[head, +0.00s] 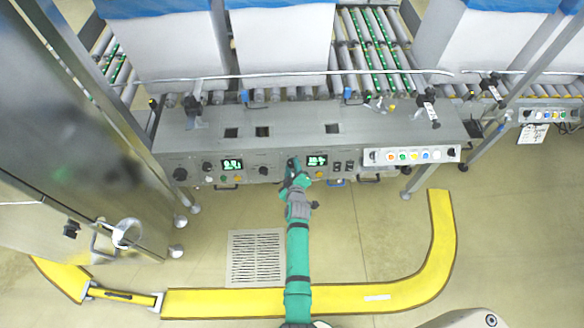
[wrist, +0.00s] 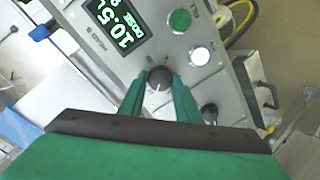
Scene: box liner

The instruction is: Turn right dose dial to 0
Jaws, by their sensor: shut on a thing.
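The right dose dial (wrist: 160,77) is a dark round knob with a pale pointer line on the grey panel. In the wrist view it sits between the two green fingers of my gripper (wrist: 159,92), which are shut on it from both sides. The lit dose display (wrist: 121,22) beside it reads about 10.5 with the word DOSE. In the head view my gripper (head: 293,168) reaches the panel just left of the right display (head: 317,160), and it mostly covers the dial there.
A green button (wrist: 180,20), a white button (wrist: 199,56) and another dark knob (wrist: 210,112) lie close by. The left display (head: 232,165) and a strip of coloured buttons (head: 412,155) share the panel.

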